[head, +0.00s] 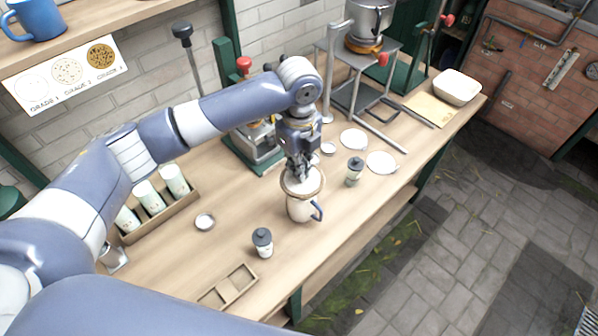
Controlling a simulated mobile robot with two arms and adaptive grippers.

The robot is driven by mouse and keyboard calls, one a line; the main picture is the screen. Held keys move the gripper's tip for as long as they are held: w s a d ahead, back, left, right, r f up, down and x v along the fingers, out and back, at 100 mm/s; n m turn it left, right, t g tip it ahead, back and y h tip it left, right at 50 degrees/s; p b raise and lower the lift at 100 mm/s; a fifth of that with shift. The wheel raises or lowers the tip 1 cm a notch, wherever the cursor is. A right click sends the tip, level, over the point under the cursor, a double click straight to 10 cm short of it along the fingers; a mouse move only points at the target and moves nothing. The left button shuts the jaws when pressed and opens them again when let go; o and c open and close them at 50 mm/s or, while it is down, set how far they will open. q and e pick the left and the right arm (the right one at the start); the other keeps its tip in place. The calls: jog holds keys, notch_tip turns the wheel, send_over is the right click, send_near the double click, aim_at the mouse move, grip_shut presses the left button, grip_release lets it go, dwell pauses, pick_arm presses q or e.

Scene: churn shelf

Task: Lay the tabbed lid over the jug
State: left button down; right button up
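The jug (300,209) is white with a blue handle on its right side and stands upright near the middle of the bench. The lid (290,185) shows as a pale disc with a tan-brown edge at the jug's mouth. My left gripper (299,176) points down directly above the jug, its fingers close together at the lid's middle and seemingly pinching its tab. The fingers hide the tab. I cannot tell whether the lid rests fully on the rim or hovers just above it. My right gripper is out of view.
Dark-capped shakers (263,243) and (354,171) stand left and right of the jug. A wooden tray (228,287) lies in front, and a box of white cups (163,218) is at left. White discs (381,162) and a metal stand (360,95) are behind.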

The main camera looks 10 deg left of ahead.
pick_arm(q)
notch_tip(320, 180, down, 3)
jog(key=shift+r+p, duration=0.1)
jog(key=shift+p, duration=0.65)
jog(key=shift+f, duration=0.4)
jog(key=shift+f, duration=0.1)
jog(key=c, duration=1.8)
grip_release()
jog(key=shift+f, duration=0.1)
notch_tip(320, 180, up, 11)
jog(key=b, duration=0.3)
jog(key=shift+r, duration=0.75)
